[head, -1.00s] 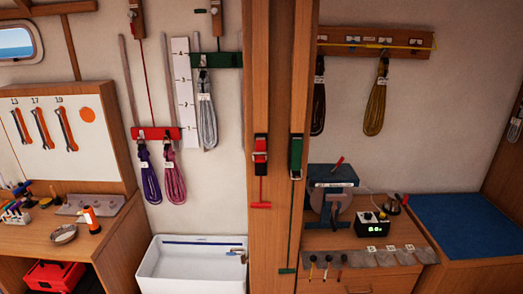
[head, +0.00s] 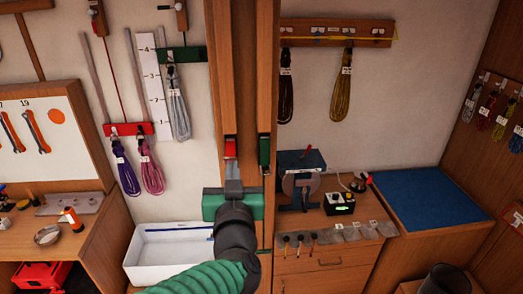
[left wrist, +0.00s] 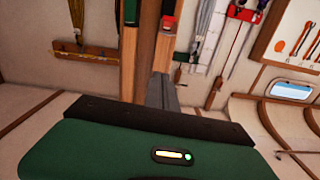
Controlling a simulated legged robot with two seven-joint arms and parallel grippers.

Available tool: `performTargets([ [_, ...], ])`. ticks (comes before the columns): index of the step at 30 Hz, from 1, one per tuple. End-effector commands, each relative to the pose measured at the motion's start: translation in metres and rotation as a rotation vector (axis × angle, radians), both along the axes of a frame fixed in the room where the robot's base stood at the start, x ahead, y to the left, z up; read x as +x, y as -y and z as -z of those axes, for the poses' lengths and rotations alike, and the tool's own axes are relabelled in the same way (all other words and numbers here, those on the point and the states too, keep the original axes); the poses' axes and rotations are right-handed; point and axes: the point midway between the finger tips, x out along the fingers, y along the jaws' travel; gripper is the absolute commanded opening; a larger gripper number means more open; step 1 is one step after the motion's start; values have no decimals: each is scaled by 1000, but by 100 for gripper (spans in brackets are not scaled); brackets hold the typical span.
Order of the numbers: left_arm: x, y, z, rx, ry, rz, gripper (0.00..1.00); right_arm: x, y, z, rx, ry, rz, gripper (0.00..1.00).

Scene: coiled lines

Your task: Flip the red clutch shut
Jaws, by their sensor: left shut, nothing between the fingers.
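The red clutch (head: 231,148) is on the wooden post (head: 243,60); its lower part is hidden behind my left gripper (head: 233,184). The gripper comes up from below, its grey fingers shut and empty, with the tips just under the clutch. In the left wrist view the red clutch (left wrist: 169,24) shows at the top, above the shut fingers (left wrist: 161,90). I cannot tell whether the tips touch it, nor whether its lever is up or down. A green clutch (head: 264,150) is to its right on the post. My right gripper is not in view.
A red bar (head: 128,129) with purple and pink coils and a green bar (head: 182,54) with a grey coil hang left of the post. A white sink (head: 170,250) is below. A grinder (head: 301,180) stands on the bench at right.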

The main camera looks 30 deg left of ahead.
Motion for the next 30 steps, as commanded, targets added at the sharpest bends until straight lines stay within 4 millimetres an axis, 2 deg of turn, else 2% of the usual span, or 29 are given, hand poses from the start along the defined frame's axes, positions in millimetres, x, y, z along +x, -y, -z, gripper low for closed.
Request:
performTargets([
  [8,1,0,2,-1,-1,1,0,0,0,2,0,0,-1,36],
  [11,7,-4,3,-1,-1,1,0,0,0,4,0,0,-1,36],
  [14,20,-13,5,-1,-2,-1,0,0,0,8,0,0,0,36],
  [25,88,-56,1,0,-4,0,0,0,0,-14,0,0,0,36],
  [27,88,-57,19,0,-8,1,0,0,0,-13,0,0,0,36],
  [30,89,-59,31,0,-5,2,0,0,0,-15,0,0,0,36],
])
